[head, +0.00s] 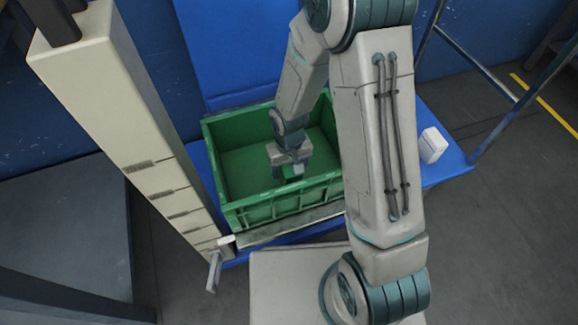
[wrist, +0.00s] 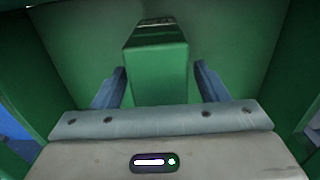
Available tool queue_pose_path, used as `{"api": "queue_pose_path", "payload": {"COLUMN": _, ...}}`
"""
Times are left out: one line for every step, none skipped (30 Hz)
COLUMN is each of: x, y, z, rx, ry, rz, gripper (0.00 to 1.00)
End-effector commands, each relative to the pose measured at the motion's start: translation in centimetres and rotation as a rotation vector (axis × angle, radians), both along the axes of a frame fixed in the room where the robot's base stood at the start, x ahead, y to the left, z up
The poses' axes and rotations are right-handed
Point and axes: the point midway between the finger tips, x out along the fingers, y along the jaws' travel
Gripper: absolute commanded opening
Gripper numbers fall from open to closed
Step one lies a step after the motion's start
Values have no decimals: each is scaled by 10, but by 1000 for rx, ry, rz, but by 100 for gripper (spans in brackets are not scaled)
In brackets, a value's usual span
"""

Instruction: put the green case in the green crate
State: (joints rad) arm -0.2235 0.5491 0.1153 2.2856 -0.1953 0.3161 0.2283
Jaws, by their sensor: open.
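The green case (wrist: 158,72) is a box-shaped block between my fingers in the wrist view, with a gap to the finger on each side. It is inside the green crate (head: 262,212), whose green floor and walls surround it in the wrist view. My gripper (wrist: 158,88) is open around the case. In the head view my gripper (head: 290,174) reaches down inside the crate, right of its middle. The case is mostly hidden there by my gripper. I cannot tell how firmly its lower end rests on the crate floor.
The crate stands on a blue surface (head: 455,160). A small white box (head: 433,145) lies on that surface at the right. A tall cream-coloured post (head: 115,110) stands close to the crate's left. The left part of the crate is empty.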

Motion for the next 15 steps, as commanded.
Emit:
{"api": "queue_pose_path", "payload": {"x": 1, "y": 0, "z": 12, "rx": 1, "ry": -3, "rz": -1, "gripper": 67}}
{"api": "queue_pose_path", "payload": {"x": 1, "y": 0, "z": 18, "rx": 1, "ry": -4, "rz": -1, "gripper": 67}}
{"api": "queue_pose_path", "payload": {"x": 1, "y": 0, "z": 27, "rx": 1, "ry": -5, "rz": -1, "gripper": 67}}
{"api": "queue_pose_path", "payload": {"x": 1, "y": 0, "z": 34, "rx": 1, "ry": -5, "rz": -1, "gripper": 67}}
{"api": "queue_pose_path", "payload": {"x": 1, "y": 0, "z": 41, "rx": 1, "ry": -5, "rz": -1, "gripper": 67}}
{"api": "queue_pose_path", "payload": {"x": 1, "y": 0, "z": 51, "rx": 2, "ry": -6, "rz": -1, "gripper": 67}}
{"api": "queue_pose_path", "payload": {"x": 1, "y": 0, "z": 57, "rx": 1, "ry": -5, "rz": -1, "gripper": 67}}
{"api": "queue_pose_path", "payload": {"x": 1, "y": 0, "z": 64, "rx": 1, "ry": -5, "rz": -1, "gripper": 67}}
{"api": "queue_pose_path", "payload": {"x": 1, "y": 0, "z": 73, "rx": 2, "ry": -6, "rz": -1, "gripper": 67}}
{"api": "queue_pose_path", "payload": {"x": 1, "y": 0, "z": 78, "rx": 1, "ry": -4, "rz": -1, "gripper": 67}}
{"api": "queue_pose_path", "payload": {"x": 1, "y": 0, "z": 84, "rx": 1, "ry": -5, "rz": -1, "gripper": 67}}
{"api": "queue_pose_path", "payload": {"x": 1, "y": 0, "z": 91, "rx": 1, "ry": -5, "rz": -1, "gripper": 67}}
{"api": "queue_pose_path", "payload": {"x": 1, "y": 0, "z": 95, "rx": 1, "ry": -4, "rz": -1, "gripper": 67}}
{"api": "queue_pose_path", "payload": {"x": 1, "y": 0, "z": 99, "rx": 1, "ry": -4, "rz": -1, "gripper": 67}}
{"api": "queue_pose_path", "payload": {"x": 1, "y": 0, "z": 104, "rx": 1, "ry": -4, "rz": -1, "gripper": 67}}
